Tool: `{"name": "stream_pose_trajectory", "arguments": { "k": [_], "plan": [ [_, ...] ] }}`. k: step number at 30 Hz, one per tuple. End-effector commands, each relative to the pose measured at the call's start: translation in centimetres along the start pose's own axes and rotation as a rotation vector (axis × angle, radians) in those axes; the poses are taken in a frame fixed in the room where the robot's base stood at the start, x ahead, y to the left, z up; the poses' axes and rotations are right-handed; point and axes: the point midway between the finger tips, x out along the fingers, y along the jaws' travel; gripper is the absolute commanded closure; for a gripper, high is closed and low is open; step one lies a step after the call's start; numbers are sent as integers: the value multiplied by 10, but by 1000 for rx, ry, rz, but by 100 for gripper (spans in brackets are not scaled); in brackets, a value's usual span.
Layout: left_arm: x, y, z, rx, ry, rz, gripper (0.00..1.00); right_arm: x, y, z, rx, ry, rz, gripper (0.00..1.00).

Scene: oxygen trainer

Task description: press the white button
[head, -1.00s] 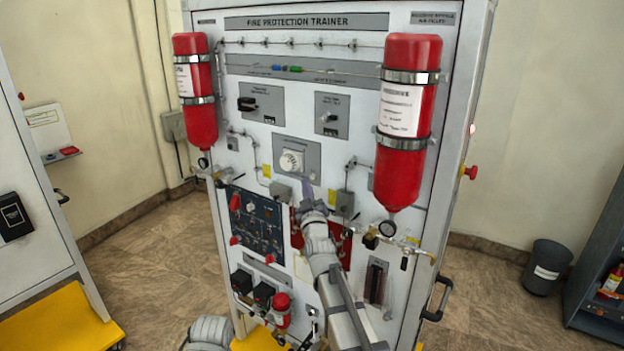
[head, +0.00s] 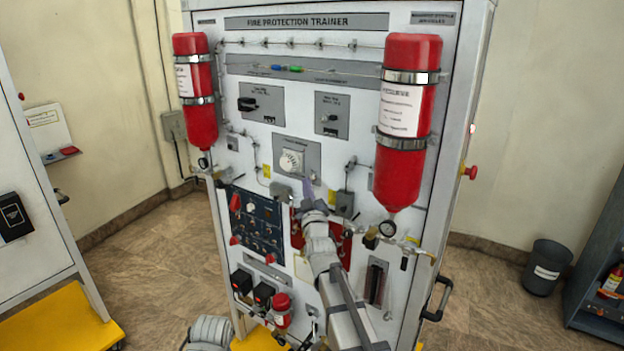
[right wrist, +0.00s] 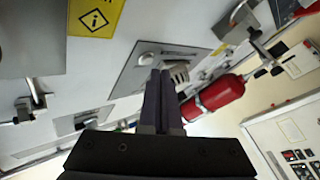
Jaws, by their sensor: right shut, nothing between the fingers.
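A grey plate (head: 283,142) at the middle of the trainer's front panel carries a white ribbed dial (head: 291,161). A small pale round button (head: 313,176) appears at the plate's lower right, close to my right gripper's tips. In the right wrist view, the pale button (right wrist: 147,58) is just left of the fingertips and the dial (right wrist: 179,72) just right, partly behind them. My right gripper (head: 307,186) is shut and empty, pointing up at the plate; its closed fingers show in the right wrist view (right wrist: 160,74). Contact cannot be told. My left gripper is not in view.
Red cylinders hang at the left (head: 197,90) and right (head: 405,120) of the panel. A grey box (head: 345,203) and a dark blue switch panel (head: 257,222) are near my right gripper. A yellow label (right wrist: 96,17) is at the upper left in the right wrist view.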

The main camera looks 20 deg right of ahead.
Motion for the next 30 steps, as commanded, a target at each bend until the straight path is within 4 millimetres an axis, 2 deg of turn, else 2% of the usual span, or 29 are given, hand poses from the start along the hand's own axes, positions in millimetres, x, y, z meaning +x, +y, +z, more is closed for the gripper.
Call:
{"name": "stream_pose_trajectory", "arguments": {
  "k": [30],
  "plan": [
    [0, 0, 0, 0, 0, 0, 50, 8, 6, 5, -1, 0, 0, 100]
  ]
}}
